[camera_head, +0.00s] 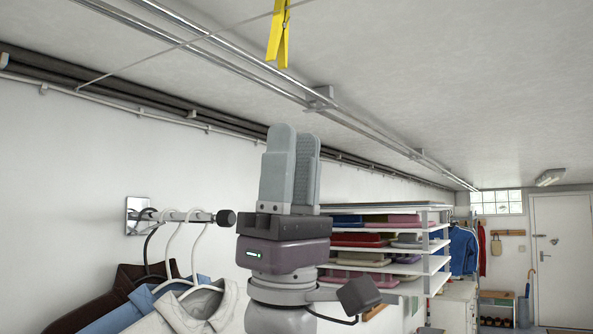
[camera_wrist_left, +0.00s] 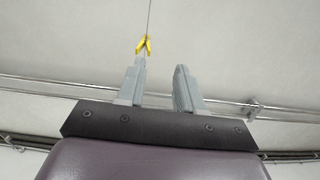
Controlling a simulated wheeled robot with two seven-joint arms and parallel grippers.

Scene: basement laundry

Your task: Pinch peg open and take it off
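A yellow peg (camera_head: 278,38) hangs on a thin line (camera_head: 180,46) near the ceiling, at the top of the head view, its upper end cut off by the frame. My left gripper (camera_head: 295,132) points upward below the peg, with a clear gap between them in the head view. Its two grey fingers are apart and empty. In the left wrist view the peg (camera_wrist_left: 143,47) shows beyond the tip of the left-hand finger, off to the left of the gap of the left gripper (camera_wrist_left: 160,63). My right gripper is not in view.
Metal pipes (camera_head: 225,50) run along the ceiling and wall. A wall rail (camera_head: 175,216) holds shirts on hangers (camera_head: 200,305) at the lower left. Shelves (camera_head: 440,262) with folded cloths stand behind the gripper. The air to the right is free.

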